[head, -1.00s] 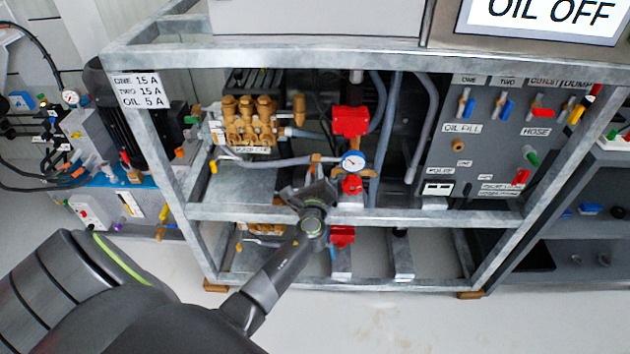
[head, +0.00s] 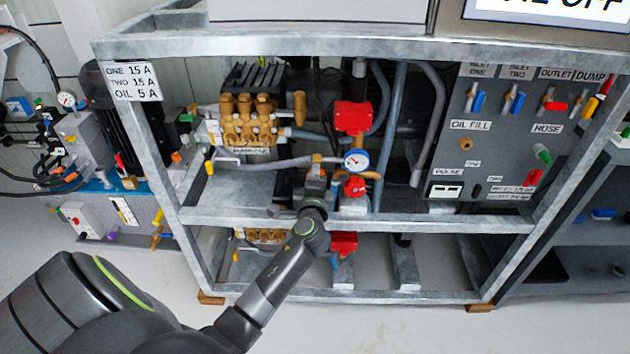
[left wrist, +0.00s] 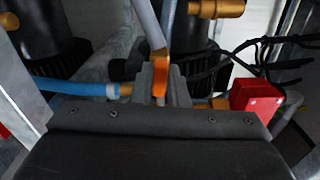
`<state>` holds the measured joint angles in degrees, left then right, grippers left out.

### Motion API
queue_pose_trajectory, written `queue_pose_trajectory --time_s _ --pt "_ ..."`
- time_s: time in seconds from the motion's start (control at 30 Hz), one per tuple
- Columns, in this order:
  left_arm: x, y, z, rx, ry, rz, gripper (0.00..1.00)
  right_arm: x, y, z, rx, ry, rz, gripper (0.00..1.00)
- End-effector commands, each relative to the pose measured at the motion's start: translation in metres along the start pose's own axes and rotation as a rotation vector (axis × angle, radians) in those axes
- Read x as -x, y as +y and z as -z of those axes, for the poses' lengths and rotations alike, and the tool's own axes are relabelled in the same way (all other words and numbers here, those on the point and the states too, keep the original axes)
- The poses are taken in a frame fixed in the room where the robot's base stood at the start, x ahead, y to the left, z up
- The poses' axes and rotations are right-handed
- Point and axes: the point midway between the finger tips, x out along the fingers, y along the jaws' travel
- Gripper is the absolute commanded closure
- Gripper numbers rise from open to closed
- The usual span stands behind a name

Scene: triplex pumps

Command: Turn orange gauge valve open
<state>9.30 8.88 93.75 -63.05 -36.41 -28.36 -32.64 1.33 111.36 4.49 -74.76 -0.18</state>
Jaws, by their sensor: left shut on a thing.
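The orange valve handle (left wrist: 160,66) stands upright in the middle of the left wrist view. Its top also shows in the head view (head: 317,159), just left of the round pressure gauge (head: 356,161) with a blue rim. My left gripper (head: 315,178) reaches into the frame from the front. Its grey fingers (left wrist: 158,88) are shut around the lower part of the orange handle. The fingers and gripper body hide the valve's base. My right gripper is in neither view.
A red valve (head: 355,187) sits close to the right of my gripper, below the gauge. A grey frame bar (head: 420,219) runs below and in front. A brass pump (head: 250,122) is at upper left, and a red block (head: 352,117) is above.

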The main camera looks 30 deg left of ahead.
Motion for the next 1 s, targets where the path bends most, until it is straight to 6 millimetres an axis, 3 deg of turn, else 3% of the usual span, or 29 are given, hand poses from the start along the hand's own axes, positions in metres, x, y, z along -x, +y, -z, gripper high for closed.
queue_pose_trajectory --time_s 0.3,0.83,0.87,1.0 --pt "0.0002 0.0022 -0.0001 0.111 -0.001 -0.002 1.00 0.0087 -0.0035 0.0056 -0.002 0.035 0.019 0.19" --pt "0.0003 0.0019 -0.0001 0.134 -0.001 -0.004 1.00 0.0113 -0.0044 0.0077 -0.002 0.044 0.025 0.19" --pt "0.0003 0.0019 -0.0001 0.134 -0.001 -0.003 0.85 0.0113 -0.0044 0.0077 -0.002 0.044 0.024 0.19" --pt "0.0002 0.0016 -0.0001 0.133 -0.001 -0.003 0.67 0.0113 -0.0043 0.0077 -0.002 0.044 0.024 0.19"
